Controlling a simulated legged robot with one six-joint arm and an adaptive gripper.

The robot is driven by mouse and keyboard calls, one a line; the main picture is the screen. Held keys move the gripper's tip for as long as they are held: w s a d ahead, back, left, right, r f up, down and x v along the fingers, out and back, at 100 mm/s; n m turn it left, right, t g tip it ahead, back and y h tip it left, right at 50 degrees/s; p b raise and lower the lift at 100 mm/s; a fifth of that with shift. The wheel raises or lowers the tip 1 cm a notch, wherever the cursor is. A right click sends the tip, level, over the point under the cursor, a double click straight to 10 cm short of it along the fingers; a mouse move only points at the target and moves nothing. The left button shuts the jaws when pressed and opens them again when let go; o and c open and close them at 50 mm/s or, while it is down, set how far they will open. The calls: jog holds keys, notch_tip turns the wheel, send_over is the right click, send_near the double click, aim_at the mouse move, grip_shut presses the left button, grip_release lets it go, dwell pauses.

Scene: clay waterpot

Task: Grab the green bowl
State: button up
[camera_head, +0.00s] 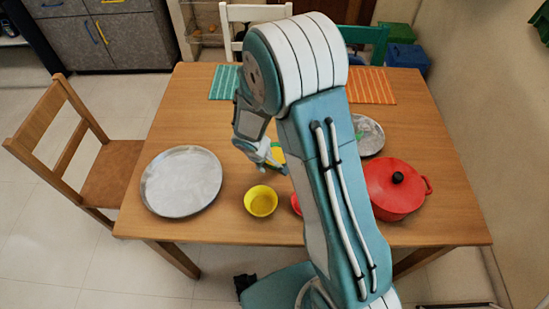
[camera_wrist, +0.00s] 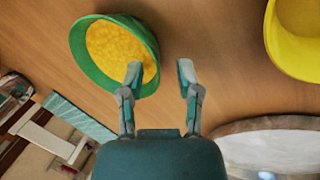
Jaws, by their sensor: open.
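The green bowl (camera_wrist: 82,58), with a bumpy yellow inside or filling, is at the upper left of the wrist view. My gripper (camera_wrist: 160,72) is open and empty. Its left fingertip overlaps the bowl's lower right part in that view, and its right fingertip is over bare table; I cannot tell whether it touches the bowl. In the head view my gripper (camera_head: 272,165) is low over the middle of the table. A yellow patch (camera_head: 278,155) beside it is probably the bowl's inside, with the rest hidden by my arm.
A yellow bowl (camera_head: 261,201) stands close in front of my gripper. A round metal tray (camera_head: 181,182) lies to the left. A red pot (camera_head: 395,190), a metal plate (camera_head: 369,135) and a partly hidden red thing (camera_head: 296,204) are to the right.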

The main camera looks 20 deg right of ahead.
jog(key=shift+w+d+f, duration=0.1)
jog(key=shift+d+f, duration=0.25)
jog(key=shift+f, duration=0.3)
grip_shut()
